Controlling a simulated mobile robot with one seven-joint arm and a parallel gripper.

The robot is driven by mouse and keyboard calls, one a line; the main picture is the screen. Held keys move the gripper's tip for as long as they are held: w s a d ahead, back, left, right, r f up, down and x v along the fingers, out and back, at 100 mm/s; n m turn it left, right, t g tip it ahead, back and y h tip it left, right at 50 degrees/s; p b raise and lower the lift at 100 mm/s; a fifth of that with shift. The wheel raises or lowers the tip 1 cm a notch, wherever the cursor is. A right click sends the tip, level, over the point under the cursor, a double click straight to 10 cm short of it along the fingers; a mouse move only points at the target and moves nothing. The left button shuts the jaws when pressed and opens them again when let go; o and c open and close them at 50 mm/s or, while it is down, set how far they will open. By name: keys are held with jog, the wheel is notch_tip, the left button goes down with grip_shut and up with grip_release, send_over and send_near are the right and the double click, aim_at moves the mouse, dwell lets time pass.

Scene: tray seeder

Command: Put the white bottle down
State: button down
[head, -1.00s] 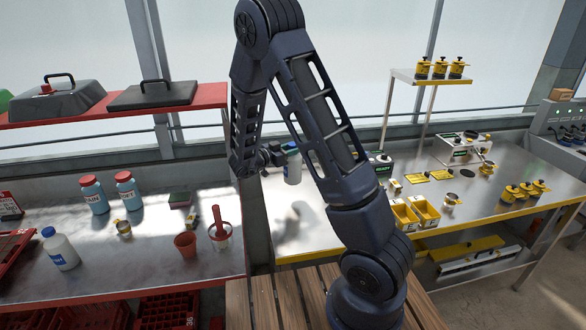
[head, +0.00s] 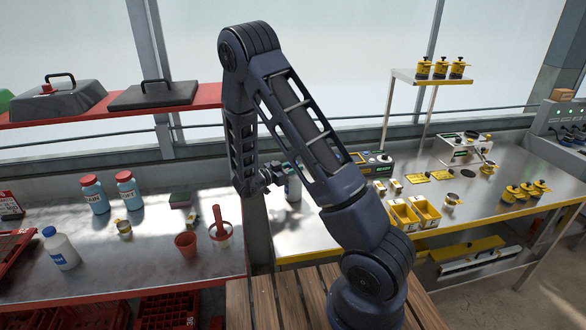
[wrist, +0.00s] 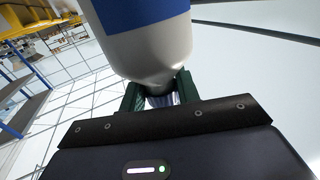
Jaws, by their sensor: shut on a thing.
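My gripper (head: 274,174) is shut on a white bottle (head: 293,187), partly hidden behind my arm in the head view. In the wrist view the bottle (wrist: 150,45) fills the upper middle, white with a blue band, and its narrow end sits between the green fingers of the gripper (wrist: 160,93). The bottle looks upright at the left end of the steel bench (head: 300,235). I cannot tell whether it touches the bench. Another white bottle with a blue cap (head: 62,250) stands on the red-edged bench at the left.
The red-edged bench (head: 130,265) holds two blue jars with red lids (head: 111,192), a red pot (head: 186,244) and a red scoop in a cup (head: 221,232). Yellow bins (head: 414,213) stand right of my arm. The steel bench's front left looks clear.

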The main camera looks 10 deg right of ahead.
jog(key=shift+f, duration=0.1)
jog(key=c, duration=1)
grip_release()
jog(key=shift+c, duration=0.2)
jog(key=shift+a, duration=0.15)
jog(key=v, duration=0.7)
jog(key=shift+s+a, duration=0.1)
jog(key=shift+a, duration=0.05)
